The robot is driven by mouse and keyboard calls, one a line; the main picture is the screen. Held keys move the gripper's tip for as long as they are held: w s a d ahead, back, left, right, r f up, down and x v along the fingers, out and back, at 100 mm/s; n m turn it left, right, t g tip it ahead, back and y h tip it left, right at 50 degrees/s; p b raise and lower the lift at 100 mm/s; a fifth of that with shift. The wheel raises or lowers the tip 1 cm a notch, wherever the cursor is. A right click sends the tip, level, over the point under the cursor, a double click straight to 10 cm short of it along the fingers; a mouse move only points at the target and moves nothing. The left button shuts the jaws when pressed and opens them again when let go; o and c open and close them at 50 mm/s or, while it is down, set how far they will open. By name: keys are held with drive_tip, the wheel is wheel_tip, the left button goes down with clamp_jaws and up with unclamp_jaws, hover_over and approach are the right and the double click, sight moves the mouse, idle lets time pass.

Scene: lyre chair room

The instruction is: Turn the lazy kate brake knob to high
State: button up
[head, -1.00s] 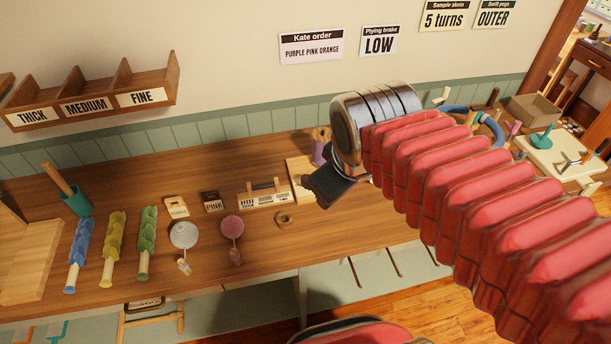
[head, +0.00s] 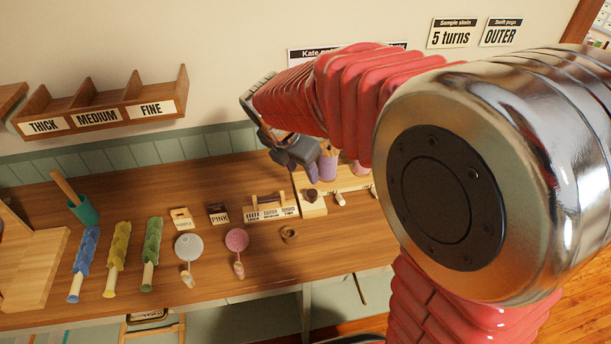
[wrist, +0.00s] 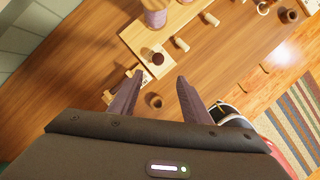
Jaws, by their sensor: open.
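The lazy kate is a pale wooden board (head: 345,184) at the back of the bench. A purple spool (head: 327,167) stands on it, also in the wrist view (wrist: 155,13). A dark round knob (head: 312,195) sits on the pale block at its near left end. It shows in the wrist view (wrist: 157,58), beyond my fingertips; its setting is too small to read. My gripper (head: 292,152) hangs above and to the left of the kate. In the wrist view my gripper (wrist: 158,90) has its two fingers wide apart, with nothing between them and apart from the knob.
A pink disc (head: 237,240) and a grey disc (head: 189,246) lie left. My arm mostly hides the wall signs above the kate.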

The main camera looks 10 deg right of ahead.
sight(312, 192)
drive_tip(key=shift+w+a+f+n, duration=0.1)
drive_tip(key=shift+w+f+n, duration=0.15)
drive_tip(key=shift+w+n, duration=0.15)
drive_tip(key=x, duration=1.3)
drive_tip(key=shift+f, duration=0.35)
drive_tip(key=shift+c, duration=0.5)
drive_tip(key=c, duration=0.9)
